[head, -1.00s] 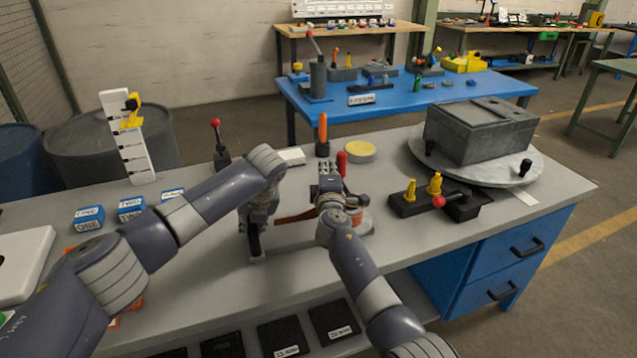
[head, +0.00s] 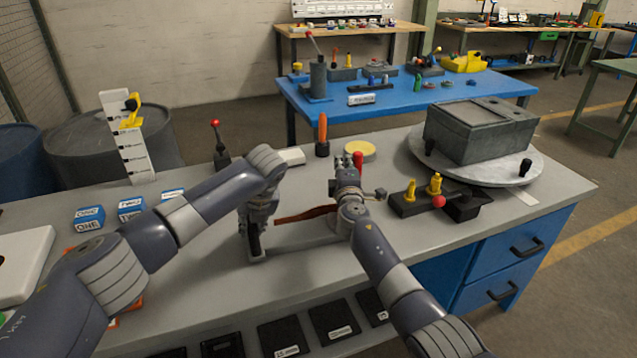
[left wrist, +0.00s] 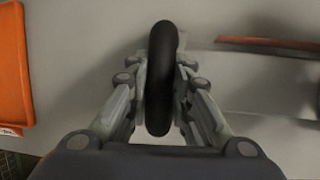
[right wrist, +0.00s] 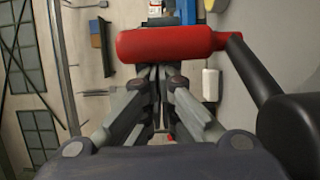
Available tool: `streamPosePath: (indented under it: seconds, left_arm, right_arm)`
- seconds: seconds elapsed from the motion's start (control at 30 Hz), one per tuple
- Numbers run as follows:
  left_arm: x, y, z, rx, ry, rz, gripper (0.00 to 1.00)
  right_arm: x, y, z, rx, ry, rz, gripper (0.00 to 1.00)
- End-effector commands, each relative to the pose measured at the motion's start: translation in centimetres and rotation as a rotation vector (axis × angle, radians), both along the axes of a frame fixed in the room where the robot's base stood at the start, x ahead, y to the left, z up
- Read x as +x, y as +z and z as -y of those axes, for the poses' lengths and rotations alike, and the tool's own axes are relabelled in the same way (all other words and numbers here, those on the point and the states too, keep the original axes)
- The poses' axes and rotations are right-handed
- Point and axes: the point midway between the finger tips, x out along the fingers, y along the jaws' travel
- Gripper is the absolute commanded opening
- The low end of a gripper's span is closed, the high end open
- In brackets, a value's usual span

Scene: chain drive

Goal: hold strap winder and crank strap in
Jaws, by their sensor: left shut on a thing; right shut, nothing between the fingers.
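The strap winder has a grey frame bar (head: 305,246) along the bench front and an upright black grip (left wrist: 162,85). My left gripper (head: 255,212) is shut on this black grip. A brown strap (head: 305,214) runs from beside the left gripper toward the right wrist; it also shows in the left wrist view (left wrist: 270,43). The red crank handle (head: 358,160) stands at my right gripper (head: 347,168). In the right wrist view the red handle (right wrist: 170,43) lies across just past the closed fingertips (right wrist: 160,85), with a black crank arm (right wrist: 250,70). My right arm hides most of the reel.
A black block with yellow pegs and a red knob (head: 438,202) stands close right of the right gripper. A grey box (head: 480,135) sits on a round plate. A yellow disc (head: 360,149) and orange-handled tool (head: 322,135) stand behind. Blue labelled blocks (head: 90,217) are at left.

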Motion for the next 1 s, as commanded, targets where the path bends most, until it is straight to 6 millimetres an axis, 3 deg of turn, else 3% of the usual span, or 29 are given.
streamPosePath:
  seconds: [1.0]
  left_arm:
    - [0.01,0.03,-0.14,0.002,0.002,0.000,0.00]
  right_arm:
    - [0.10,-0.02,0.98,0.000,-0.007,-0.001,0.00]
